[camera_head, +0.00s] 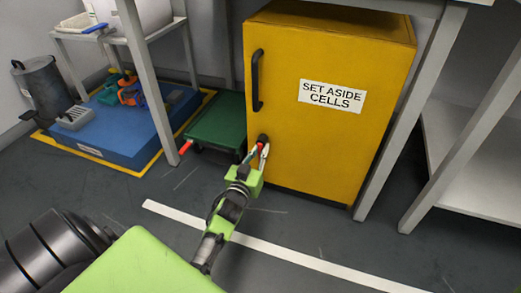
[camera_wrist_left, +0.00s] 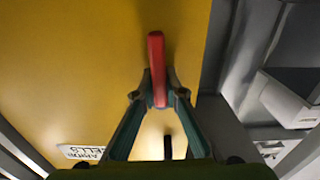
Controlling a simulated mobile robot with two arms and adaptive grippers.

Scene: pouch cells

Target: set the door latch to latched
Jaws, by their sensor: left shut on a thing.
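The yellow cabinet (camera_head: 310,130) has a closed door labelled "SET ASIDE CELLS" and a black vertical handle (camera_head: 257,80). The door latch, a red lever (camera_wrist_left: 156,55), shows in the left wrist view, running lengthwise up the picture against the yellow door. In the head view my left gripper (camera_head: 262,146) is at the door's lower left, below the handle, and hides most of the latch. In the left wrist view my left gripper's fingertips (camera_wrist_left: 160,93) are shut on the lever's near end. The black handle also shows between the fingers (camera_wrist_left: 168,147). My right gripper is not in view.
A green cart (camera_head: 217,122) with a red-tipped handle stands left of the cabinet. A blue platform (camera_head: 130,130) with tools and a grey bin (camera_head: 42,90) are farther left. Table legs (camera_head: 410,110) flank the cabinet. The floor in front is clear.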

